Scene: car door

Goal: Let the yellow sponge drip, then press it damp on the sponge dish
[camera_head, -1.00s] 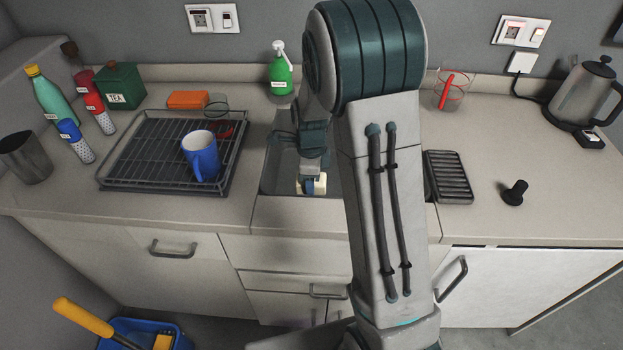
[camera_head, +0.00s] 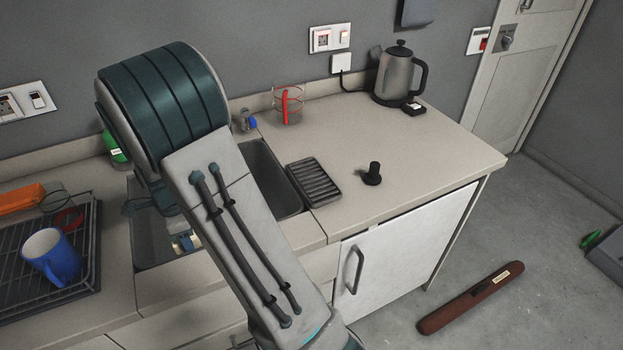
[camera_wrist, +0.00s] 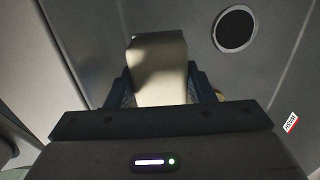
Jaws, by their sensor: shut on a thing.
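The yellow sponge (camera_wrist: 158,72) shows in the wrist view as a pale, cream-yellow block, partly shaded. My gripper (camera_wrist: 160,85) is shut on it, with a dark finger on each side. In the wrist view, the sponge is in front of the grey sink floor with its round dark drain (camera_wrist: 235,28). In the head view, my arm hides most of the gripper; a small pale piece (camera_head: 186,242) shows low in the sink (camera_head: 262,165). I cannot tell whether it drips. The dark ribbed dish (camera_head: 314,182), apparently the sponge dish, lies empty right of the sink.
A black stopper-like knob (camera_head: 372,174) stands right of the dish. A kettle (camera_head: 398,75) and a glass with a red item (camera_head: 287,105) stand farther back. A rack (camera_head: 80,285) with a blue mug (camera_head: 52,258) is at left. The right counter has free room.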

